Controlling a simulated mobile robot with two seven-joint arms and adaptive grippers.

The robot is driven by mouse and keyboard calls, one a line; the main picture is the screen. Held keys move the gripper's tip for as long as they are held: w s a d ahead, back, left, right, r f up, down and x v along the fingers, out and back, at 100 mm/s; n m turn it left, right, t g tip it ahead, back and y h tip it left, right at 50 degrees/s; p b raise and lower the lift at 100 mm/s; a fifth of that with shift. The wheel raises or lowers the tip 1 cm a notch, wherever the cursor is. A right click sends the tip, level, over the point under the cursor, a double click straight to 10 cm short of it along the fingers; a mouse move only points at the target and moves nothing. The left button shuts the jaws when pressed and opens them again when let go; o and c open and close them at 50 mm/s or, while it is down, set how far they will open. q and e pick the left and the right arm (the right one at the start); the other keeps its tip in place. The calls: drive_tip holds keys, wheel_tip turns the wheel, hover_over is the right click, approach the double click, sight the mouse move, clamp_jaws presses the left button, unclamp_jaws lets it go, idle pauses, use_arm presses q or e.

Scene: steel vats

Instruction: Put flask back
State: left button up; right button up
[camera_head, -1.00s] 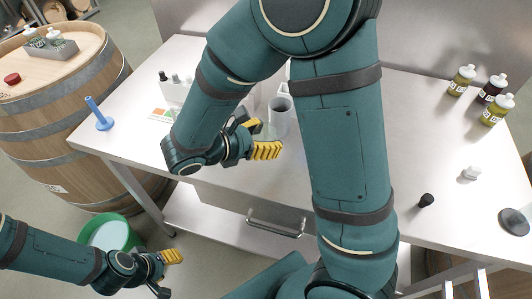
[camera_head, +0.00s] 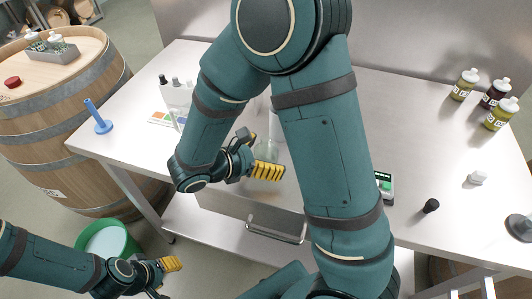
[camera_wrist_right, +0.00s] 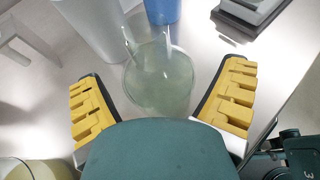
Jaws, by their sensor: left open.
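The clear glass flask (camera_head: 266,152), with some pale greenish liquid, shows at the right gripper in the head view. In the right wrist view the flask (camera_wrist_right: 160,82) lies between the yellow fingers, with narrow gaps at both sides. My right gripper (camera_head: 257,153) is open around it; its fingers also show in the right wrist view (camera_wrist_right: 158,100). I cannot tell whether the flask touches the table. My left gripper (camera_head: 168,278) is open and empty, low at the left, away from the table.
A white cylinder (camera_wrist_right: 90,25) and a blue one (camera_wrist_right: 162,10) stand close beyond the flask. Several bottles (camera_head: 497,92), a black stopper (camera_head: 431,206) and a device with a green display (camera_head: 386,185) are at right.

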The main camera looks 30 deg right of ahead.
drive_tip(key=shift+r, duration=0.1)
drive_tip(key=shift+r, duration=0.2)
drive_tip(key=p+v, duration=0.2)
drive_tip(key=v, duration=1)
drive_tip(key=shift+s+f+p, duration=0.1)
drive_tip(key=shift+p, duration=0.25)
